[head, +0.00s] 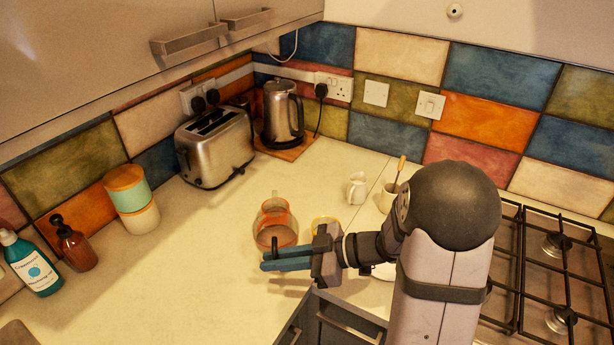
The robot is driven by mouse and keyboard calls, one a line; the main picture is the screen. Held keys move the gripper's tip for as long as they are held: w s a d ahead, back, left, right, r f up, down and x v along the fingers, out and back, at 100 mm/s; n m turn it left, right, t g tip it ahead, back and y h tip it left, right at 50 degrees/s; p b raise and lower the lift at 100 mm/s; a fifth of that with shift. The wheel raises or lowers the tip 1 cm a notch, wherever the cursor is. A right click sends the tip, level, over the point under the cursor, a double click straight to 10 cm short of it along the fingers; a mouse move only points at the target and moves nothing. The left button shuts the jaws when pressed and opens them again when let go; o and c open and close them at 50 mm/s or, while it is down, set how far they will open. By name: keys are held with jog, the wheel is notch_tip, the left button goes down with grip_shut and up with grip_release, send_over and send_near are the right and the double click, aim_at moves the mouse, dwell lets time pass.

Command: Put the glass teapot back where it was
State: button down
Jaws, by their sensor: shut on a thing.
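The glass teapot (276,216) is a clear, rounded vessel with an orange-brown tint, in the middle of the head view. It looks upright, on or just above the pale worktop; I cannot tell which. My gripper (272,254) reaches in from the right, with its blue fingers at the near side of the teapot. It is shut on the teapot, seemingly by a dark handle on the near side. The fingers hide part of the teapot's lower front.
A yellow cup (323,223) stands close right of the teapot, partly behind my gripper. A white jug (357,188) and a mug (387,199) with a utensil stand behind. A toaster (215,147) and kettle (283,113) line the wall. The worktop (190,255) left is clear; a hob (560,270) lies right.

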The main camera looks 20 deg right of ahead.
aim_at(277, 244)
jog(key=shift+w+d+r+p, duration=0.25)
jog(key=shift+w+r+p, duration=0.4)
jog(key=shift+w+r, duration=0.6)
jog(key=w+d, duration=0.1)
jog(key=w, duration=0.3)
jog(key=w+d+m+t, duration=0.1)
jog(key=w, duration=0.3)
jog(key=w+d+m+t+h, duration=0.1)
jog(key=w+d, duration=0.1)
jog(key=w, duration=0.2)
jog(key=shift+w+f, duration=0.15)
jog(key=shift+w, duration=0.05)
jog(key=w+d+m+t+h+b, duration=0.2)
jog(key=w+d+m+b, duration=0.1)
jog(key=w, duration=0.5)
jog(key=w+d+m+t+h+b, duration=0.2)
jog(key=w+d+b, duration=0.15)
jog(key=w, duration=0.45)
jog(key=shift+s+f+p, duration=0.1)
jog(key=shift+f+p, duration=0.3)
jog(key=shift+f, duration=2.55)
jog(key=shift+f, duration=0.15)
jog(key=shift+f, duration=1.75)
jog(key=shift+f, duration=0.1)
